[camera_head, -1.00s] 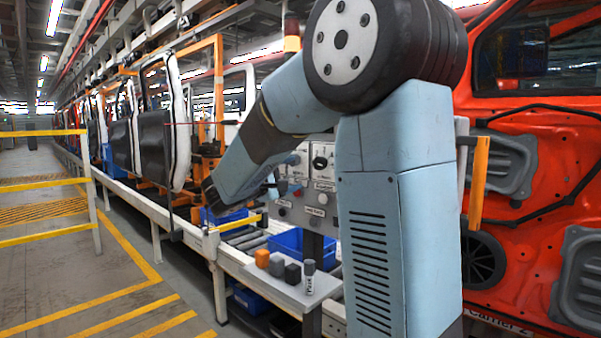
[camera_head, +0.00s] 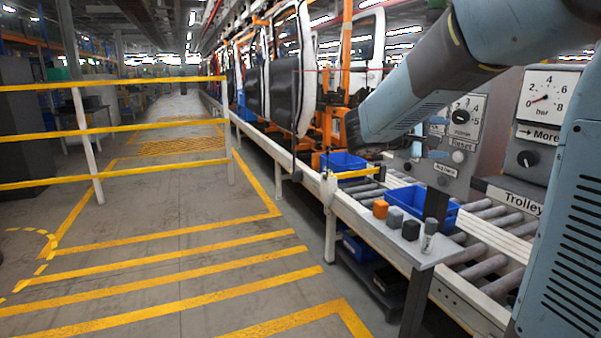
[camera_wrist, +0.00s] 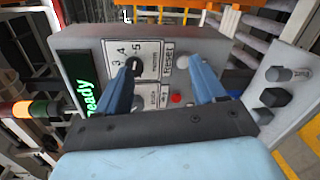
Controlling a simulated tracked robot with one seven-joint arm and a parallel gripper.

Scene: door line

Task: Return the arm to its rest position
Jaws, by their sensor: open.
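My gripper (camera_wrist: 160,62) is open in the wrist view. Its two blue fingers stand apart in front of the grey control panel (camera_wrist: 88,50), with nothing between them. A dial with a black knob, a red button and a green "Ready" screen (camera_wrist: 86,96) show on the panel. Whether the fingers touch the panel, I cannot tell. In the head view my forearm slopes down to the left across the control panel (camera_head: 476,160).
A small shelf (camera_head: 448,250) with several small blocks and a cylinder stands below the panel. A roller conveyor (camera_head: 490,240) with blue bins (camera_head: 425,207) runs behind it. A yellow railing (camera_head: 110,132) is at left. The yellow-striped floor (camera_head: 170,270) is clear.

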